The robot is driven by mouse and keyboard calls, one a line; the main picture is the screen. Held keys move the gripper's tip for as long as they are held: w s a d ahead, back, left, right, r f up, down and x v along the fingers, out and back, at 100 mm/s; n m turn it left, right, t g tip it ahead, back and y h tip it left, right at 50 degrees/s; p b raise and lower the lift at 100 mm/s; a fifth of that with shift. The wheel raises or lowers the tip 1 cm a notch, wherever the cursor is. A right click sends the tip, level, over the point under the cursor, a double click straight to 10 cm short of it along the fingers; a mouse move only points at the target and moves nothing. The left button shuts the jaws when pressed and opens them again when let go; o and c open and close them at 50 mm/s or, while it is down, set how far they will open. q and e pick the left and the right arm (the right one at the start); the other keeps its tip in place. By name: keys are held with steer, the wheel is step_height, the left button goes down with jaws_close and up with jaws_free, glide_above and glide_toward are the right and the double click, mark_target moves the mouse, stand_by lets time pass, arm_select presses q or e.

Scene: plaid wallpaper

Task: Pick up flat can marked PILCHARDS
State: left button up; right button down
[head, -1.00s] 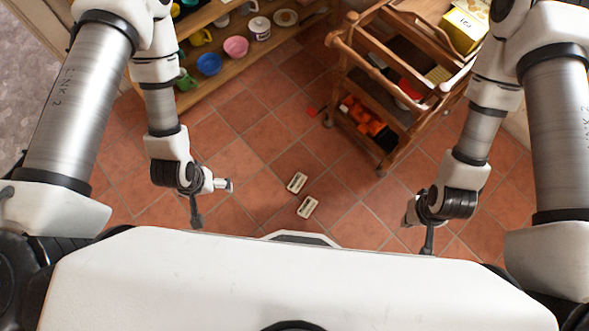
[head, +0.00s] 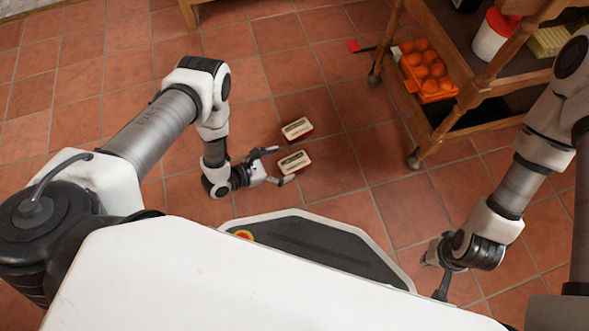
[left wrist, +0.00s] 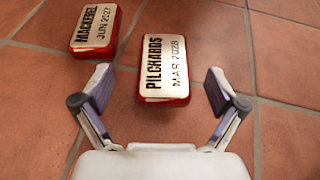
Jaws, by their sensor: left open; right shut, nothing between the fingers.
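The flat red can marked PILCHARDS (left wrist: 166,62), with a pale lid reading MAR 2028, lies on the tiled floor. It also shows in the head view (head: 294,161). My left gripper (head: 280,166) is open and low by the floor; in the left wrist view its fingers (left wrist: 158,92) are spread apart, with the can just ahead between their lines. The can is not gripped. A similar can marked MACKEREL (left wrist: 95,28), dated JUN 2027, lies to its left; in the head view it is the farther can (head: 297,128). My right gripper (head: 441,285) is shut and empty, far to the right.
A wooden trolley (head: 470,95) on castors stands at the upper right, holding an orange item (head: 428,70) and a white tub with a red lid (head: 494,35). A small red object (head: 353,46) lies on the floor near it. Tiles around the cans are clear.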

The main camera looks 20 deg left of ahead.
mark_target(299, 160)
arm_select(q)
steer(key=b+x, duration=0.1)
steer(key=x, duration=0.1)
steer(key=b+x, duration=0.2)
steer(key=x, duration=0.1)
steer(key=shift+s+d+f+b, duration=0.15)
steer(key=shift+d+f+b, duration=0.15)
steer(key=shift+d, duration=0.05)
steer(key=shift+w+d, duration=0.25)
steer(key=shift+w, duration=0.05)
steer(key=shift+r, duration=0.1)
steer(key=c, duration=1.3)
steer(key=shift+r, duration=0.1)
steer(key=shift+c, duration=0.2)
